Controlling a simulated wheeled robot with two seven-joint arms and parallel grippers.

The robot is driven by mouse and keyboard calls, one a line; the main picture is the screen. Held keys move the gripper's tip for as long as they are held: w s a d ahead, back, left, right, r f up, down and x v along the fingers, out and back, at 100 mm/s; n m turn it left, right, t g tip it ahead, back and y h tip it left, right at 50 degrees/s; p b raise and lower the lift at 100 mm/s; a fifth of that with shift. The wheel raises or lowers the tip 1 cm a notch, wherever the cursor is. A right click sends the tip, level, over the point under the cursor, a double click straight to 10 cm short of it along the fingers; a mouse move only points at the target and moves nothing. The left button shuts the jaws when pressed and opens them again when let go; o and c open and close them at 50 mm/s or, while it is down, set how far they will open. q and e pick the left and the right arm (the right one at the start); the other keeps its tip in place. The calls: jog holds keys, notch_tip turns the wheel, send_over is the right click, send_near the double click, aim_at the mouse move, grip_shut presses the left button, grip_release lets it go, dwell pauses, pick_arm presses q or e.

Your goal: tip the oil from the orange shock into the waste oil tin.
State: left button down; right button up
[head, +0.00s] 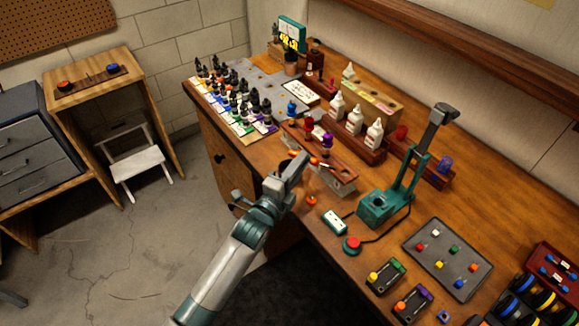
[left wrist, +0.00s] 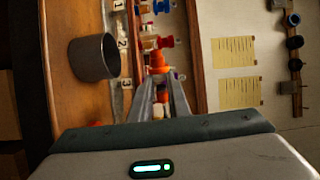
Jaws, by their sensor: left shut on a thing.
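My left gripper (head: 303,160) is shut on the orange shock (left wrist: 157,62), over the front edge of the bench. The shock's orange end shows just beyond the fingertips in the left wrist view; a small orange part also shows beside them in the head view (head: 314,160). Its full tilt is hard to tell. The waste oil tin (left wrist: 95,57), a dark grey open cylinder, stands left of the shock in the left wrist view, apart from it. In the head view the tin is mostly hidden by my gripper. No oil is visible. My right gripper is out of view.
A wooden rack (head: 335,150) with red and purple shocks stands just behind my gripper. White bottles (head: 354,120) stand farther back. A green press stand (head: 375,206) is to the right. A small orange piece (head: 312,200) lies near the front edge.

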pick_arm(q)
jog(key=shift+r+m, duration=0.1)
jog(key=shift+m, duration=0.5)
jog(key=shift+w+a+r+m+p, duration=0.1)
jog(key=shift+r+m+p, duration=0.2)
jog(key=shift+m, duration=0.4)
jog(key=shift+s+a+r+m+p, duration=0.1)
jog(key=shift+r+m+p, duration=0.1)
jog(key=shift+m+p, duration=0.35)
jog(key=shift+w+r+m+p, duration=0.1)
jog(key=shift+r+m+p, duration=0.15)
jog(key=shift+m, duration=0.6)
jog(key=shift+r, duration=0.1)
jog(key=shift+w+a+r+m+p, duration=0.2)
jog(key=shift+r+m+p, duration=0.3)
jog(key=shift+m, duration=0.55)
jog(key=shift+w+a+r+m+p, duration=0.1)
jog(key=shift+a+r+m+p, duration=0.25)
jog(key=shift+m, duration=0.7)
